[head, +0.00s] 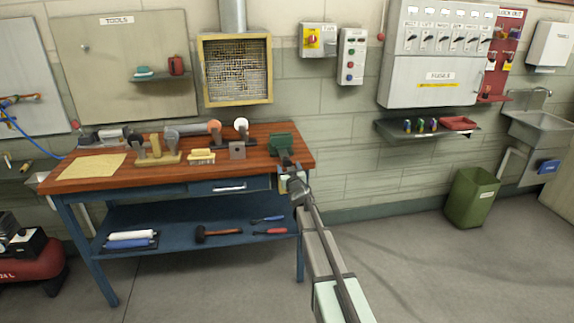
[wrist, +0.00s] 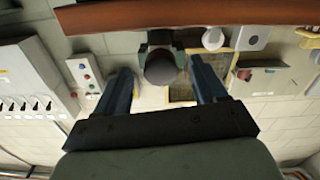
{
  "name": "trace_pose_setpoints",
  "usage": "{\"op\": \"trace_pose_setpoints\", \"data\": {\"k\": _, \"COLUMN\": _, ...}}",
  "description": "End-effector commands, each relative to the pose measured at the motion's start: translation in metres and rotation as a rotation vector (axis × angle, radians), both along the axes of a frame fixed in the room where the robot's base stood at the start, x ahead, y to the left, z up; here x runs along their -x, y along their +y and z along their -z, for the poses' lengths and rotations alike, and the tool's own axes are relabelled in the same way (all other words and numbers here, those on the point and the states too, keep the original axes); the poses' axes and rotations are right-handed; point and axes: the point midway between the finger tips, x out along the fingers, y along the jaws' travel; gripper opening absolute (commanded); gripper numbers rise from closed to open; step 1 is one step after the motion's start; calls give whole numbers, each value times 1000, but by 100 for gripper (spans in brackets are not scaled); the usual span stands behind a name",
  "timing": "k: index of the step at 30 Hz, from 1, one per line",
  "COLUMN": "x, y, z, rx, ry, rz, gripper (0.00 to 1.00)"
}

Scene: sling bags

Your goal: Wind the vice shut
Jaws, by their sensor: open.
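The dark green vice (head: 282,143) is mounted at the right front corner of the wooden workbench. My gripper (head: 290,182) is just in front of and below it at the bench's front edge, and partly covers the vice's lower front. In the wrist view, which is upside down, the fingers of my gripper (wrist: 160,66) are open and apart. The vice's dark round front end (wrist: 161,70) appears between them in the picture; I cannot tell whether they touch it. The vice's handle is not clearly visible, and the gap between its jaws cannot be made out.
The workbench top (head: 110,183) holds several tools, a brush (head: 201,157) and a small grey block (head: 237,150) left of the vice. A lower shelf (head: 180,236) carries a mallet. A green bin (head: 471,197) stands right; the floor between is clear.

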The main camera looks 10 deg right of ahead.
Motion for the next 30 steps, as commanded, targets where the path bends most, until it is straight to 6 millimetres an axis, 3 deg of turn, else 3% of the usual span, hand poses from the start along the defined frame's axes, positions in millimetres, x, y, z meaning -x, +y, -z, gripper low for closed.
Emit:
{"op": "trace_pose_setpoints", "data": {"k": 1, "x": -14, "y": 0, "z": 0, "rx": 0, "ry": 0, "rz": 0, "gripper": 71}}
{"op": "trace_pose_setpoints", "data": {"k": 6, "x": -35, "y": 0, "z": 0, "rx": 0, "ry": 1, "rz": 0, "gripper": 71}}
{"op": "trace_pose_setpoints", "data": {"k": 18, "x": -41, "y": 0, "z": 0, "rx": 0, "ry": 0, "rz": 0, "gripper": 71}}
{"op": "trace_pose_setpoints", "data": {"k": 30, "x": -41, "y": 0, "z": 0, "rx": 0, "ry": 0, "rz": 0, "gripper": 32}}
